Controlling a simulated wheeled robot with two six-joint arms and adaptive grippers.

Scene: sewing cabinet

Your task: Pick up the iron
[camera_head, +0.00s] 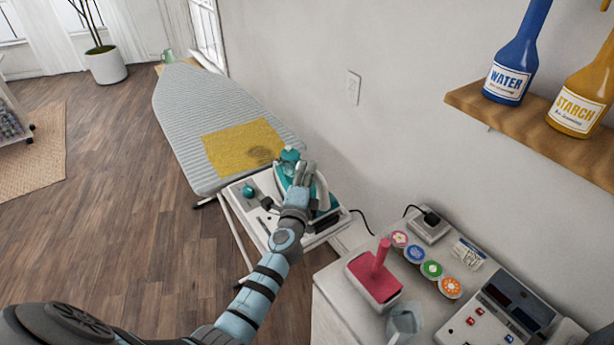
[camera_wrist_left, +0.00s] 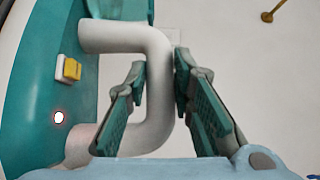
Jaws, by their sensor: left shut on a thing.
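The teal and white iron (camera_head: 321,195) is at the near end of the ironing board, at the white tray (camera_head: 335,220). My left gripper (camera_head: 303,174) is at the iron and partly covers it. In the left wrist view the iron's teal body (camera_wrist_left: 30,95) fills the left side, with a yellow switch and a lit red light. Its white handle (camera_wrist_left: 155,90) passes between the two fingers of my left gripper (camera_wrist_left: 160,85), which is shut on it. I cannot tell whether the iron rests on the tray or is lifted. My right gripper is not in view.
The ironing board (camera_head: 215,95) carries a yellow cloth (camera_head: 235,148) with a dark scorch mark. A wooden shelf (camera_head: 540,135) with bottles juts from the wall. Open floor lies left.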

